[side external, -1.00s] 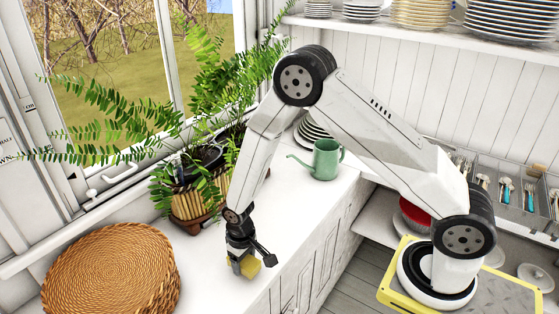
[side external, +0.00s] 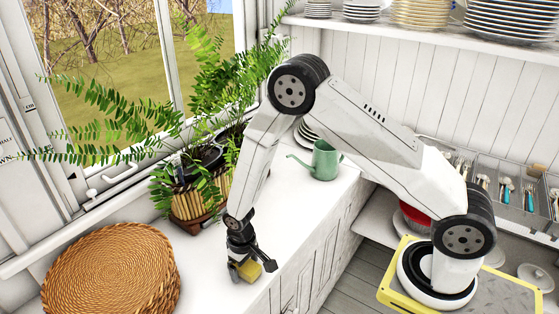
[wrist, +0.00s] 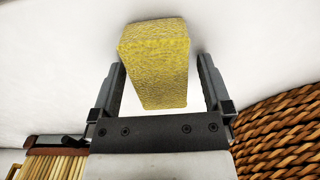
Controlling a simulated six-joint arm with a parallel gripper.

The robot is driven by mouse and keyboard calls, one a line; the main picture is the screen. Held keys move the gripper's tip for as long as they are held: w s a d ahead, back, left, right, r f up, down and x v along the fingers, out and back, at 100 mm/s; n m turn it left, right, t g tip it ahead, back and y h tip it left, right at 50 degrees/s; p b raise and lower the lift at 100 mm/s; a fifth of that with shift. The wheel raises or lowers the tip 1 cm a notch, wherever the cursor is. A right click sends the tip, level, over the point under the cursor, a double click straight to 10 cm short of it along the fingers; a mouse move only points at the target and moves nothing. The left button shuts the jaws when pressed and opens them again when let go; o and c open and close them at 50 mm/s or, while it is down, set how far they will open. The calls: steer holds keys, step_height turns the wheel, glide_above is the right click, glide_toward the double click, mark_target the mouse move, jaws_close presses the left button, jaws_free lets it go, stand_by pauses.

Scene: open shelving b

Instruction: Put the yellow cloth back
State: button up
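The yellow cloth (wrist: 158,62) is a thick, textured block on the white counter. In the side external view it shows as a small yellow block (side external: 250,271) at my gripper's fingers. My gripper (side external: 241,273) points down at the counter near its front edge. In the wrist view my gripper's fingers (wrist: 162,88) stand wide apart with the cloth between and beyond them. A gap shows between the cloth and the right finger; the left finger is very close to the cloth, and I cannot tell if it touches.
A round woven basket (side external: 110,268) stands to the left on the counter (side external: 209,270). A potted fern (side external: 195,190) is behind my gripper by the window. A green watering can (side external: 324,160) stands farther back. The counter's front edge is close on the right.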

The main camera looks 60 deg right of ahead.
steer(key=shift+r, duration=0.15)
step_height(320, 180, up, 12)
stand_by(0.8)
stand_by(0.4)
steer(key=shift+r, duration=0.1)
steer(key=s+d+r+t, duration=0.1)
steer(key=s+d+r, duration=0.2)
steer(key=s, duration=0.3)
steer(key=s+d+r+t, duration=0.1)
steer(key=s+d+r, duration=0.2)
steer(key=s+r, duration=0.2)
steer(key=shift+s+d+t, duration=0.25)
steer(key=shift+s+t, duration=0.05)
steer(key=shift+s, duration=0.15)
stand_by(1.5)
